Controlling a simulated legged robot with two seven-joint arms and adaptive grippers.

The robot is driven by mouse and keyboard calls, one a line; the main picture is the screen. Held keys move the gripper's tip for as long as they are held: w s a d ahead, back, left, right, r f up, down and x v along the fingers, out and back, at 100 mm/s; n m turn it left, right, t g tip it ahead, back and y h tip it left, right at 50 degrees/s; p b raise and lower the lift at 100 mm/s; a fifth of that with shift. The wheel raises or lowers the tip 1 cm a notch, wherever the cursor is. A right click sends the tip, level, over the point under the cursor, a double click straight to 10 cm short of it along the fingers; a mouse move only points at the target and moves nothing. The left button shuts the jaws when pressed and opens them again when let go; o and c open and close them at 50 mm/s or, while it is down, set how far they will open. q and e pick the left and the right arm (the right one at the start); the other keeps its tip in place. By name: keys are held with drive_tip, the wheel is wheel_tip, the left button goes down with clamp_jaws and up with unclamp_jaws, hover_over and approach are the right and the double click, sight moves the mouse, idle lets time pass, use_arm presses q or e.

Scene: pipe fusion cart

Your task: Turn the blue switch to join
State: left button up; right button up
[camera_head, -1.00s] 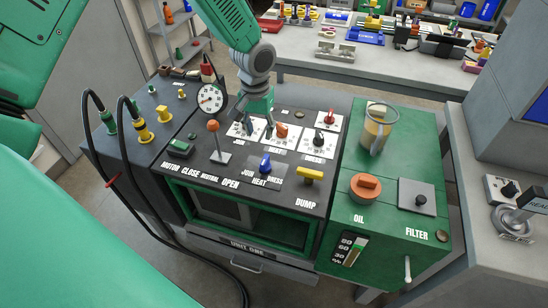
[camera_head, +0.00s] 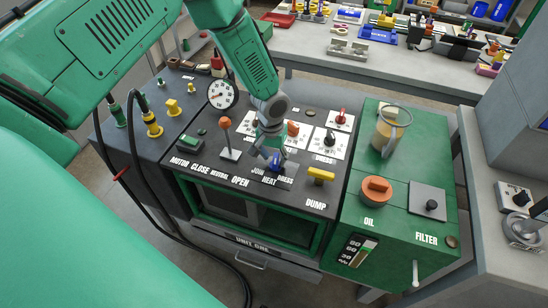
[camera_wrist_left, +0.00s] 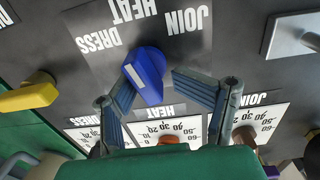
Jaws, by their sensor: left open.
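The blue switch (camera_head: 276,161) sits on the dark cart panel above the JOIN, HEAT and DRESS labels. In the left wrist view the blue switch (camera_wrist_left: 150,72) stands upright from the panel, its white mark on the side toward HEAT and DRESS; I cannot tell its exact setting. My left gripper (camera_head: 268,153) reaches down from above and partly covers the switch. In the wrist view my left gripper (camera_wrist_left: 152,85) is open, with one finger on each side of the switch. Gaps still show, and I see no clear grip. My right gripper is not in view.
A yellow DUMP handle (camera_head: 321,174) is right of the switch. An orange-topped lever (camera_head: 225,123) is to its left. Dials with orange and black knobs (camera_head: 330,137) lie just behind. The green OIL unit (camera_head: 347,215) stands at the right.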

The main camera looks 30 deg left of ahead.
use_arm(q)
drive_tip(key=shift+s+f, duration=0.1)
drive_tip(key=shift+s, duration=0.1)
drive_tip(key=c, duration=0.3)
drive_tip(key=shift+d, duration=0.35)
clamp_jaws()
drive_tip(key=shift+d+r, duration=0.35)
drive_tip(key=shift+d, duration=0.55)
drive_tip(key=shift+s+a+f, duration=0.15)
drive_tip(key=shift+a, duration=0.4)
drive_tip(key=shift+d, duration=0.35)
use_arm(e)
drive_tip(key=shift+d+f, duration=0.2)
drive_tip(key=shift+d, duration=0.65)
